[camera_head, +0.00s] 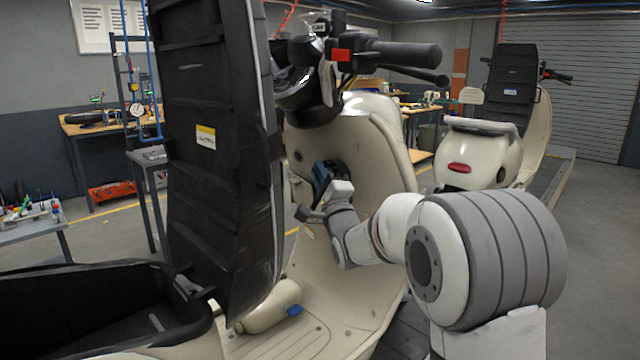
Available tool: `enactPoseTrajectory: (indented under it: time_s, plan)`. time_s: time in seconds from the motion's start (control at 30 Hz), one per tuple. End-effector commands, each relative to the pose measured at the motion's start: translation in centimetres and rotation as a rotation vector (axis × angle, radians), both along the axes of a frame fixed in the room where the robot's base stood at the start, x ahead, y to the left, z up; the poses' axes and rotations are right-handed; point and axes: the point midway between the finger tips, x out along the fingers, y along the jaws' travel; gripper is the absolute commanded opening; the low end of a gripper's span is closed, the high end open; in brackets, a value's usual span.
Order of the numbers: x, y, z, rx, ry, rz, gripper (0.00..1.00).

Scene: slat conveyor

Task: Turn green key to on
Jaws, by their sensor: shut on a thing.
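My gripper (320,200) is at the cream inner front panel of the near scooter (365,150), below its handlebar. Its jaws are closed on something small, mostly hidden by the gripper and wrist. The green key itself does not show clearly, and its turn position cannot be read. A dark, bluish part (322,176) shows in a recess of the panel just behind the gripper.
The raised black seat (215,150) stands upright left of the gripper, over an open black storage bin (90,305). The handlebar grip (405,54) with a red switch is above. A second scooter (480,160) stands behind at right. Workbenches line the back.

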Motion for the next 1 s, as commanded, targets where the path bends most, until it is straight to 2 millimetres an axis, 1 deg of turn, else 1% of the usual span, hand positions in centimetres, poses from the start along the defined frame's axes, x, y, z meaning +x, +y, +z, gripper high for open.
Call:
enactPoseTrajectory:
  time_s: [0.03,0.7,1.0]
  plan:
    - [0.00,-0.01,-0.52,0.007,-0.004,-0.002,0.00]
    - [0.02,-0.03,-0.12,0.064,-0.061,-0.012,0.00]
    - [0.03,-0.01,-0.40,0.075,-0.071,-0.013,0.00]
